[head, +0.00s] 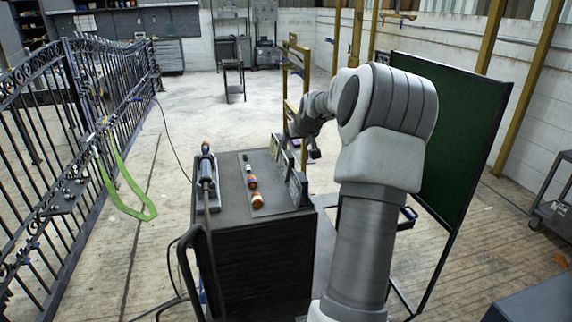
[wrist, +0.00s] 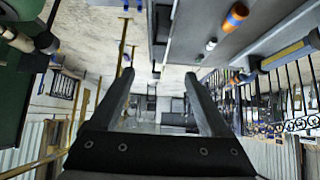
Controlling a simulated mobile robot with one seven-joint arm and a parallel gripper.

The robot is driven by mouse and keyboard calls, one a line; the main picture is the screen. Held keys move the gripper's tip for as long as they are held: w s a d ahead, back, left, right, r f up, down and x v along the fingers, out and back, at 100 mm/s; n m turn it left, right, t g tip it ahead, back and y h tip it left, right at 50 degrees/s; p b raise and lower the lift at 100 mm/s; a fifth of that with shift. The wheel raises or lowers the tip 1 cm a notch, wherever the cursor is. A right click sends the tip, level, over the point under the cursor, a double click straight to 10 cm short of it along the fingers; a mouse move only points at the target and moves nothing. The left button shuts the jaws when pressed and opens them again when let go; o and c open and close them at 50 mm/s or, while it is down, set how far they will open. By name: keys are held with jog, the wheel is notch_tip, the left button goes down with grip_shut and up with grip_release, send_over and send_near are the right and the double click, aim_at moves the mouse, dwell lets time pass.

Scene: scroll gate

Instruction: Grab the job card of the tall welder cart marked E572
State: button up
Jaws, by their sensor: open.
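The welder cart (head: 262,262) stands in the middle of the head view, with a dark top and a black ribbed front. Small upright plates or cards stand along the right edge of its top; the nearest one (head: 297,186) shows pale markings too small to read. I cannot make out E572 anywhere. My gripper (wrist: 157,76) is open, with nothing between its fingers in the wrist view. In the head view my arm reaches over the cart's right side, and the wrist end is beside the plates. Part of the cart top shows at the wrist view's upper right (wrist: 222,55).
A torch (head: 205,170) and several small orange and white items (head: 255,190) lie on the cart top. A metal gate (head: 60,120) with a green strap (head: 125,195) stands left. A dark green screen (head: 445,130) stands right. Floor beyond the cart is open.

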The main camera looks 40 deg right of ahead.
aim_at(288, 155)
jog(key=x, duration=0.8)
jog(key=shift+w+p, duration=0.1)
jog(key=shift+p, duration=0.25)
jog(key=shift+p+x, duration=0.45)
jog(key=shift+x, duration=2.4)
jog(key=shift+a+f, duration=0.1)
grip_shut()
